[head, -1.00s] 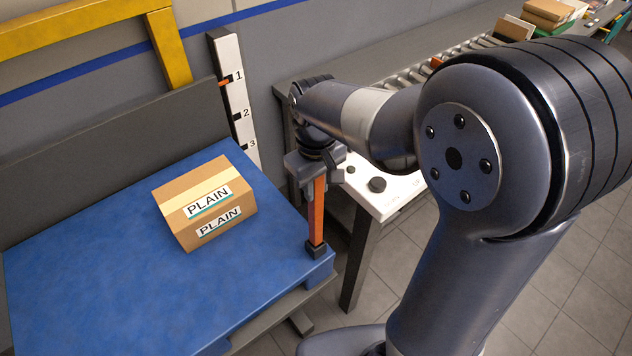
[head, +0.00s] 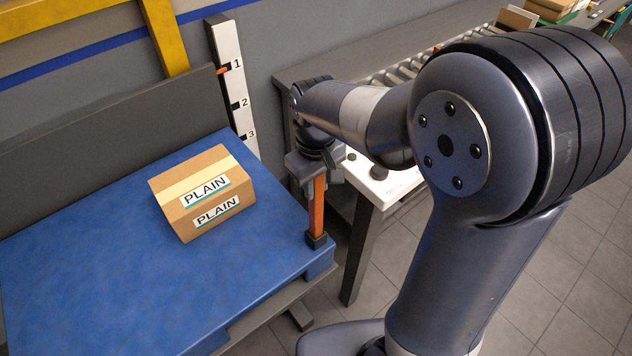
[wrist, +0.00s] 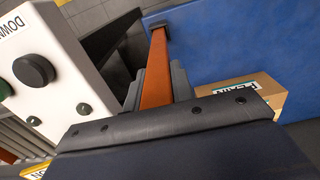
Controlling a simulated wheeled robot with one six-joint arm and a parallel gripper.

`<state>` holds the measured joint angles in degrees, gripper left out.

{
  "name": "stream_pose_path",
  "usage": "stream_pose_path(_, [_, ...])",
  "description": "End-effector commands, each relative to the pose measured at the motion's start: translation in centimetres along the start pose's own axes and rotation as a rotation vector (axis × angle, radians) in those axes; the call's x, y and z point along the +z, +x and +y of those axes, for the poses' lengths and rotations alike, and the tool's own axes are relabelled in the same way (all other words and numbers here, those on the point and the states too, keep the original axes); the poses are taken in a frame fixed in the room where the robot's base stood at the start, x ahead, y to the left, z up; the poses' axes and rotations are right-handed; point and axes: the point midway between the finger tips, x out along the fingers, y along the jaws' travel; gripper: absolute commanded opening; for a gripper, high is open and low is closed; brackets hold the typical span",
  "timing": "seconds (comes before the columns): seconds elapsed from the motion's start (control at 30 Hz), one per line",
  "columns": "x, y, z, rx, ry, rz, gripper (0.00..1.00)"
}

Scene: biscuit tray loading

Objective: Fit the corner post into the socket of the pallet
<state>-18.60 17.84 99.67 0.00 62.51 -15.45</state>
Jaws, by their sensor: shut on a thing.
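The orange corner post (head: 316,208) stands upright at the right corner of the blue pallet (head: 120,290). My gripper (head: 317,172) is shut on its upper part. The post's lower end meets a dark socket (head: 316,241) at the pallet corner; how deep it sits inside I cannot tell. In the wrist view the post (wrist: 156,75) runs from between my gripper's fingers (wrist: 160,88) to the dark socket (wrist: 158,27) at the edge of the blue pallet (wrist: 230,40).
A cardboard box marked PLAIN (head: 203,195) lies on the pallet, left of the post. A white panel with dark knobs (head: 385,182) is close right of my gripper. A numbered white board (head: 236,90) stands behind the pallet. A roller conveyor (head: 430,62) runs behind.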

Motion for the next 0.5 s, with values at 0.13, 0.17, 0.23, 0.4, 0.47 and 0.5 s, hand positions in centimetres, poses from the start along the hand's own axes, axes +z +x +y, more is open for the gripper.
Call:
stream_pose_path(0.13, [-0.01,0.04,0.0,0.0,0.0,0.0,0.0])
stream_pose_path(0.17, [-0.01,0.08,0.0,0.0,0.0,0.0,0.0])
stream_pose_path(0.23, [0.0,0.2,0.0,0.0,0.0,0.0,0.0])
stream_pose_path(0.4, [0.0,0.56,0.0,0.0,0.0,0.0,0.0])
stream_pose_path(0.47, [0.0,0.68,0.0,0.0,0.0,0.0,0.0])
stream_pose_path(0.5, [0.0,0.77,0.0,0.0,0.0,0.0,0.0])
